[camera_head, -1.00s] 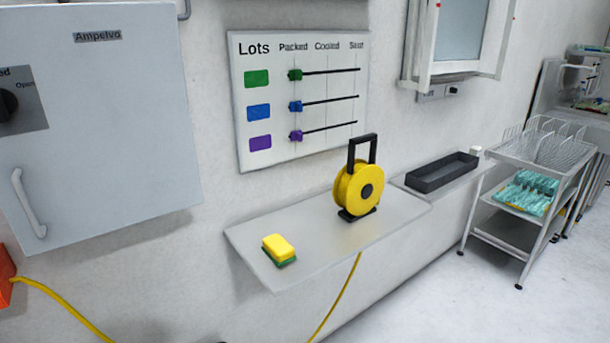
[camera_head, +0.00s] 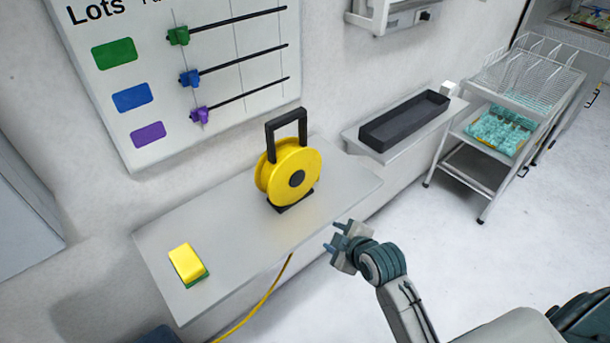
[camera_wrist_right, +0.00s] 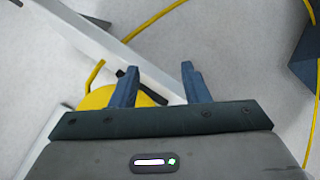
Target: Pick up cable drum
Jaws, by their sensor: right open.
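The yellow cable drum (camera_head: 278,168) stands upright on a grey wall shelf (camera_head: 225,222), with a black handle on top and a black foot. A yellow cable (camera_head: 262,304) hangs below the shelf's front edge. My right gripper (camera_head: 340,236) is open and empty, in front of the shelf and to the right of the drum, apart from it. In the right wrist view its two blue-grey fingers (camera_wrist_right: 160,88) are spread, and part of the yellow drum (camera_wrist_right: 98,98) shows behind the left finger. My left gripper is not in view.
A yellow and green sponge (camera_head: 187,264) lies at the shelf's left end. A black tray (camera_head: 404,122) sits on a second shelf to the right. A wire-rack cart (camera_head: 487,160) stands farther right. A board with coloured sliders (camera_head: 215,70) hangs above. The floor at right is open.

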